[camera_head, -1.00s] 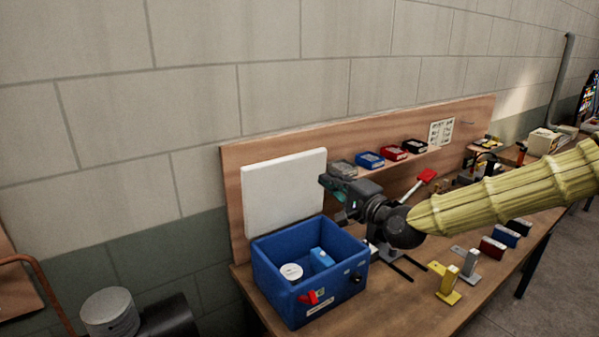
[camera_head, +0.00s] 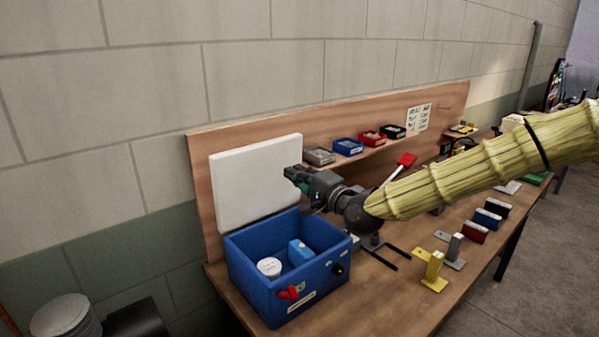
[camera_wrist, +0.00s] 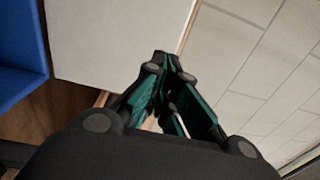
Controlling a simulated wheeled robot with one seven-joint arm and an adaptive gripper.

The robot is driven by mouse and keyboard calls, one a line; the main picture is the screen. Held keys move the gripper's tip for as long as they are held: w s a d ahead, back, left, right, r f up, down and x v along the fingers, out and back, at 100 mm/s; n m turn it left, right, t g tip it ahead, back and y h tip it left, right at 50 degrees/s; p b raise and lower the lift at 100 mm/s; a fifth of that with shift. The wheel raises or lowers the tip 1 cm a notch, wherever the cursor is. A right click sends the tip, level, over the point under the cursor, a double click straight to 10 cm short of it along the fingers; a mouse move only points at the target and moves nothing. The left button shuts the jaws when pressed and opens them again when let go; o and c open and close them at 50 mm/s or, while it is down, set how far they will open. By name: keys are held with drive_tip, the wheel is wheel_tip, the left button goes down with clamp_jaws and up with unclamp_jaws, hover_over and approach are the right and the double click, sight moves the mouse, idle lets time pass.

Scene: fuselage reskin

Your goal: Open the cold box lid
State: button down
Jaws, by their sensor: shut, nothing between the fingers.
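The cold box (camera_head: 262,297) is a blue open-topped bin at the near left end of the bench. Its white lid (camera_head: 255,183) stands upright behind the box, tilted back close to the wooden back panel. A white round tub and a light blue block lie inside the box. My gripper (camera_head: 290,174) is shut and empty, in front of the lid's right edge and above the box's back right corner. In the wrist view the closed fingers (camera_wrist: 168,68) point along the lid (camera_wrist: 115,45), near its edge. I cannot tell whether they touch it.
A shelf on the back panel holds several small bins, including a blue one (camera_head: 348,147). A red-headed tool (camera_head: 406,160) stands behind my arm. Yellow (camera_head: 434,271) and grey brackets stand on the bench right of the box. The bench front between is clear.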

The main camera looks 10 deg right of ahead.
sight(268, 155)
drive_tip(key=p+x, duration=0.4)
drive_tip(key=x, duration=0.6)
drive_tip(key=shift+r+p, duration=0.15)
drive_tip(key=shift+p, duration=0.2)
drive_tip(key=shift+w+a, duration=0.15)
drive_tip(key=shift+w, duration=0.05)
